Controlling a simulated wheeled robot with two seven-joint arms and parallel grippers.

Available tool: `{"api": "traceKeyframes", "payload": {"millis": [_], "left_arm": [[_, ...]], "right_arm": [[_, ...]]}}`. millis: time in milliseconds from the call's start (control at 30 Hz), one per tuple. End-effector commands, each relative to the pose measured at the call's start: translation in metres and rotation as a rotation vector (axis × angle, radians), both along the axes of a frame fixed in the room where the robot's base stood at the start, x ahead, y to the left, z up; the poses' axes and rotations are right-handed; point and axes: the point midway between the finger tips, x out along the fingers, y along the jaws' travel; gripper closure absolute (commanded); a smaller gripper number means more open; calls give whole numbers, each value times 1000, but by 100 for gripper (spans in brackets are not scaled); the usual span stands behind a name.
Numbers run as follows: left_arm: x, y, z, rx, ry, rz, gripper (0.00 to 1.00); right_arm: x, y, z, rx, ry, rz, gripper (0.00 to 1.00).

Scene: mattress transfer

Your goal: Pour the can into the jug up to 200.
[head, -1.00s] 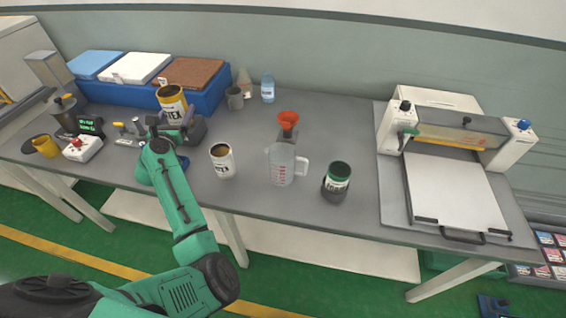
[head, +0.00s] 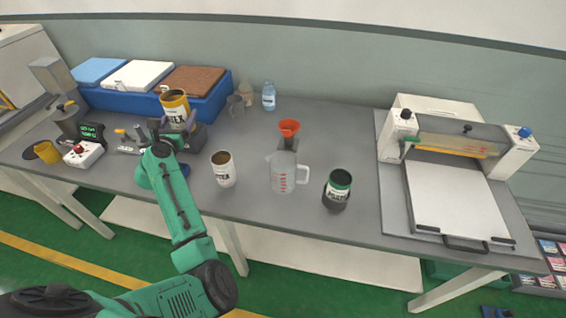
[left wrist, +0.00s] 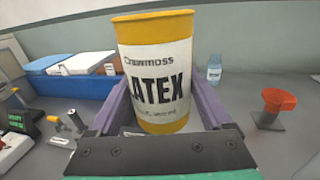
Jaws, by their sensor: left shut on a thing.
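My left gripper (head: 172,132) is shut on a yellow-and-white can (head: 174,112) marked LATEX, held upright at the left of the table. In the left wrist view the can (left wrist: 155,75) stands between the two purple fingers; its contents are hidden there. In the head view its open top shows a dark inside. The clear jug (head: 286,176) with red markings stands on the table to the right, apart from the can, its handle to the right. Its liquid level is too small to read. My right gripper is not in view.
A white can (head: 223,172) stands left of the jug and a dark green-rimmed can (head: 337,190) right of it. An orange funnel (head: 289,126) on a stand is behind the jug.

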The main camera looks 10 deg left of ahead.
Motion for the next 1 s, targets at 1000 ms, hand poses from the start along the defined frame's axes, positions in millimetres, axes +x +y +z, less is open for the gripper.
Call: {"api": "traceKeyframes", "payload": {"millis": [1000], "left_arm": [[54,-159,-36,1,3,-674,100]], "right_arm": [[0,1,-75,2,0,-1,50]]}}
